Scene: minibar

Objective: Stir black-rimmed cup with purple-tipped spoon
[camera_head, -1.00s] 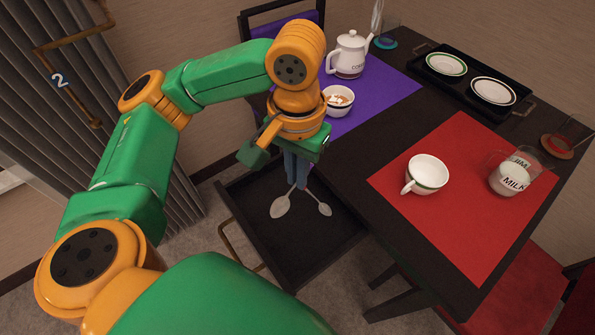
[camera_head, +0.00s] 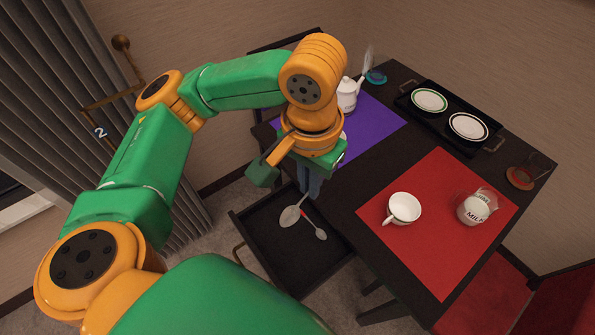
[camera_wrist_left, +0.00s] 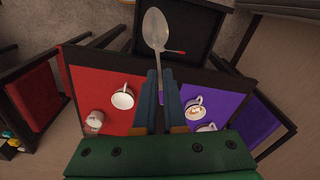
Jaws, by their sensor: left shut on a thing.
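My left gripper (camera_head: 310,186) is shut on a large metal spoon (camera_head: 289,217) and holds it bowl outward above the drawer. The cup with brown and white contents (camera_wrist_left: 195,107) stands on the purple mat. In the head view my gripper hides nearly all of it; its rim showed dark earlier. My right gripper is not in view.
A smaller red-handled spoon (camera_head: 320,233) lies in the open drawer (camera_head: 280,254). A teapot (camera_head: 347,95) stands behind my gripper. A black tray (camera_head: 447,118) holds two plates.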

